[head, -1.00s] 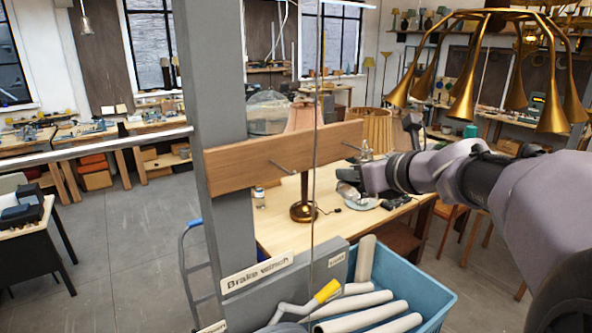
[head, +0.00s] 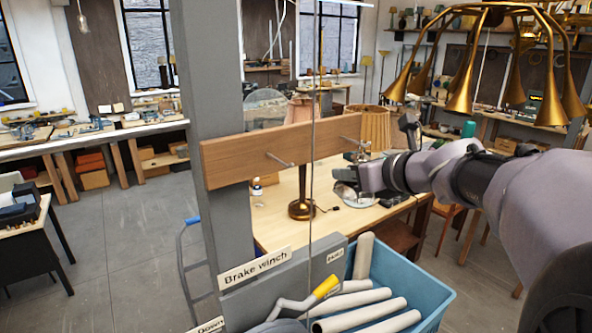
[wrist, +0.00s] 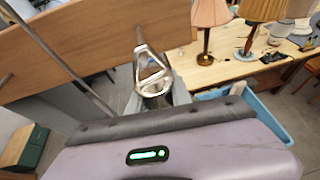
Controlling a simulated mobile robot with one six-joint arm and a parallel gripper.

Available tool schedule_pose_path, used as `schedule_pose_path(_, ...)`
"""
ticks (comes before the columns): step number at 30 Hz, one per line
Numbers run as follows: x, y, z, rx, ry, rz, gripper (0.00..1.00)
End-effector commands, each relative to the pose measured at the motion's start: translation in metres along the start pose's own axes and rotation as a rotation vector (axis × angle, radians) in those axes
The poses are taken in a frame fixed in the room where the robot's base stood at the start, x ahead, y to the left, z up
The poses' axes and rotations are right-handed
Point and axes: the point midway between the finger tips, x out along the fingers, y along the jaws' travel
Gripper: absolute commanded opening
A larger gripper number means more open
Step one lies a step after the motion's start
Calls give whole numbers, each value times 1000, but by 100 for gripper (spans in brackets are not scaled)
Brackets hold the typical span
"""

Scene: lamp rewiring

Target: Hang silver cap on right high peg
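The silver cap (wrist: 154,84) has an angular wire loop on top, and shows in the wrist view between my gripper's grey fingers (wrist: 157,98). My gripper appears shut on it, with the loop pointing up toward the wooden board (wrist: 75,48). In the head view my gripper (head: 360,178) is just below and right of the board's (head: 235,160) right end. The right high peg (head: 350,141) sticks out there, close above the cap's loop (head: 358,152). I cannot tell whether loop and peg touch. The left peg (head: 280,160) is bare.
A thin vertical cable (head: 313,100) runs in front of the board between the pegs. A grey post (head: 203,90) carries the board. Below stand the brake winch (head: 255,270) and a blue bin (head: 430,298) with rolls. A workbench (head: 275,220) with lamps is behind.

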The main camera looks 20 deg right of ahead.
Motion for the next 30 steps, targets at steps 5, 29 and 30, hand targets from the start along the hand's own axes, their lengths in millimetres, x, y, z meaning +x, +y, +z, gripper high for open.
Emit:
schedule_pose_path(5, 0, 0, 0, 0, 0, 0, 49)
schedule_pose_path(29, -129, -2, 0, 0, -2, -7, 49)
schedule_pose_path(30, -140, -2, -1, 0, -1, -7, 49)
